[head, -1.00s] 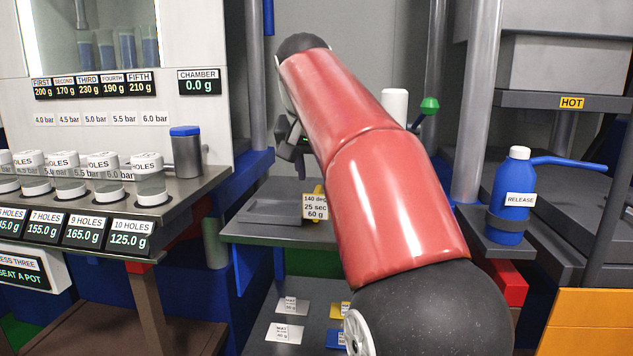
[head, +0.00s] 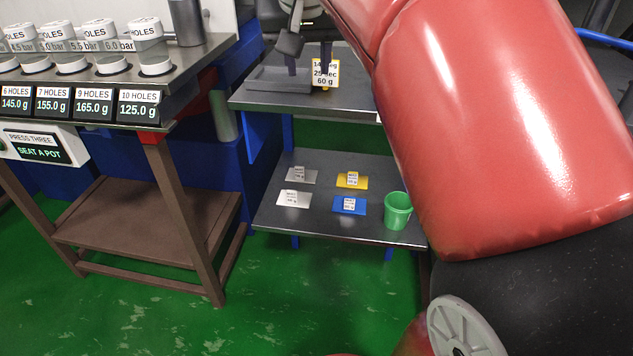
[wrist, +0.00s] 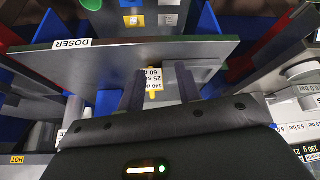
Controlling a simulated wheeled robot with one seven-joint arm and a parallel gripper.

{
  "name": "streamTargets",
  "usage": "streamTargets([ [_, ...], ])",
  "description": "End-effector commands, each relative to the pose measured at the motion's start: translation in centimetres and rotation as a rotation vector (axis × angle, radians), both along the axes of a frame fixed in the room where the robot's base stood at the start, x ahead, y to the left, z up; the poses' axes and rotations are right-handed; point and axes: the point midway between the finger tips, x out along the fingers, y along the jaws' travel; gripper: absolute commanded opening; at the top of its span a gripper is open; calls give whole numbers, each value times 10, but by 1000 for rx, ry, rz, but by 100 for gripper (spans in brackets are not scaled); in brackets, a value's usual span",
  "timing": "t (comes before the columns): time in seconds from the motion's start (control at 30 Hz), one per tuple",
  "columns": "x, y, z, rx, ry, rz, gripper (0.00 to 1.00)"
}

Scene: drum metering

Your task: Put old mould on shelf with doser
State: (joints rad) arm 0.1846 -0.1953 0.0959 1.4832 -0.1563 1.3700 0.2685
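A tag reading "140 deg, 25 sec, 60 g" (head: 326,73), with yellow behind it, stands on the upper shelf (head: 350,98). I take the yellow tagged piece for the old mould; its body is mostly hidden. My gripper (head: 308,68) points down over this shelf, fingers apart. In the wrist view my gripper (wrist: 160,95) has one finger on each side of the tag (wrist: 154,80), with a gap visible; contact cannot be told. A "DOSER" label (wrist: 72,43) is on the shelf edge in the wrist view.
The lower shelf (head: 300,225) holds several tagged plates, including a yellow one (head: 352,181) and a blue one (head: 349,205), and a green cup (head: 398,210). A bench with pots (head: 157,62) stands left. My arm hides the right side.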

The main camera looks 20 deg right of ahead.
Motion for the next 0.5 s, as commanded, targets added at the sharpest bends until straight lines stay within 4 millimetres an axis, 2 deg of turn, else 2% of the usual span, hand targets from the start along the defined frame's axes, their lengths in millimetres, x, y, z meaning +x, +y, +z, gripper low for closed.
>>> streamTargets([
  [0.03,-19,11,-20,-2,5,46,34],
  [0.17,-62,30,-79,2,12,161,34],
  [0.3,-108,45,-147,18,12,263,34],
  [0.4,-134,52,-187,28,11,318,34],
  [0.5,-151,57,-216,38,10,352,34],
])
